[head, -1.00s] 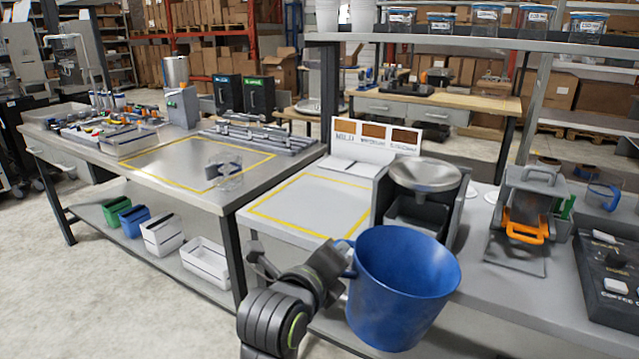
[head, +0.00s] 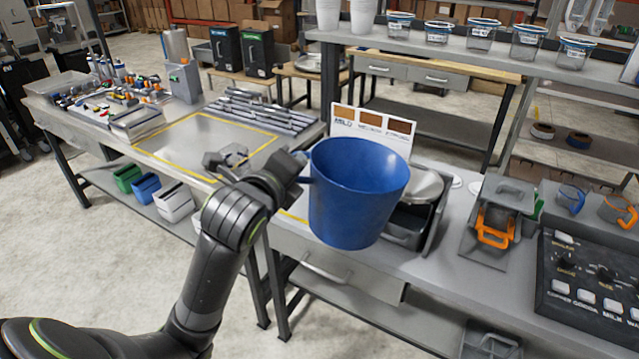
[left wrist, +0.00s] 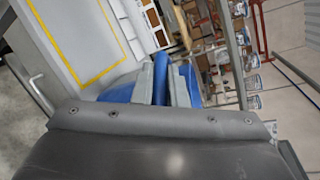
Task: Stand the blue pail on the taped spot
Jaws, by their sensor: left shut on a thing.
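The blue pail (head: 352,205) is held upright in the air, in front of the grey bench on the right. My left gripper (head: 303,168) is shut on the pail's side handle. In the left wrist view the two grey fingers (left wrist: 162,82) have the blue handle between them. A yellow-taped spot (head: 291,214) on that bench is mostly hidden behind the pail and arm; its outline shows in the left wrist view (left wrist: 104,72). Another yellow-taped rectangle (head: 180,128) lies on the left bench. My right gripper is not in view.
A grey dispenser with a round metal dish (head: 425,185) stands just right of the pail. A labelled board (head: 372,131) stands behind. A stand with an orange handle (head: 494,232) and a button panel (head: 590,275) are further right.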

